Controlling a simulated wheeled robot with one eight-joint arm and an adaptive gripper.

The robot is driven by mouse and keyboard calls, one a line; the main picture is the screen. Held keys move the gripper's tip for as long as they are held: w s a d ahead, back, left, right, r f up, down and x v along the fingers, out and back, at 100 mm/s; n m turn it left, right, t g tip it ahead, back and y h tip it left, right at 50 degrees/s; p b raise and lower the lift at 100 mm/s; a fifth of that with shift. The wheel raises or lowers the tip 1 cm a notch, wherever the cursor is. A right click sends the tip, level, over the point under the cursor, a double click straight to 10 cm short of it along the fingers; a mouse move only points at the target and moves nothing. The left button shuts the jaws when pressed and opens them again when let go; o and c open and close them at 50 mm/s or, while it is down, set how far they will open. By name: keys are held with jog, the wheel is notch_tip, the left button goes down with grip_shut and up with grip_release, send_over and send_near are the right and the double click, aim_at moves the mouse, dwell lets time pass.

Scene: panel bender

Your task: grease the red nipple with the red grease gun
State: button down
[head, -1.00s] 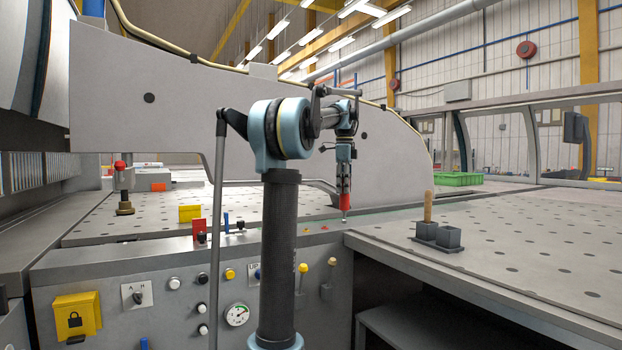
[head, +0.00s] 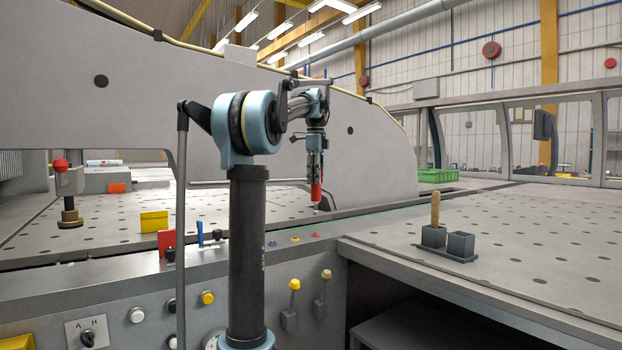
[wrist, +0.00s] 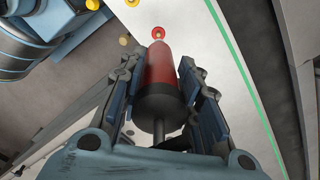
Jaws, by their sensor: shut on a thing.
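My gripper (head: 316,172) is shut on the red grease gun (head: 316,192), which hangs nozzle down over the ledge along the bender's front. The red nipple (head: 315,235) is on that ledge, right of a yellow and a blue one. The gun's tip looks above and apart from it. In the wrist view, the gun's red barrel (wrist: 160,68) sits between both fingers. The red nipple (wrist: 157,33) shows just beyond the barrel's far end; the nozzle tip cannot be made out there.
A yellow nipple (wrist: 131,2) is near the wrist view's top edge. A double grey holder (head: 460,246) with a wooden handle (head: 435,208) stands on the right table. Yellow (head: 154,221) and red (head: 166,243) blocks are at left. Levers (head: 294,290) stick out below the ledge.

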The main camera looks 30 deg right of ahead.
aim_at(315, 193)
jog(key=shift+f, duration=2.8)
jog(key=shift+s+f, duration=0.1)
jog(key=shift+f, duration=0.4)
jog(key=shift+r, duration=0.15)
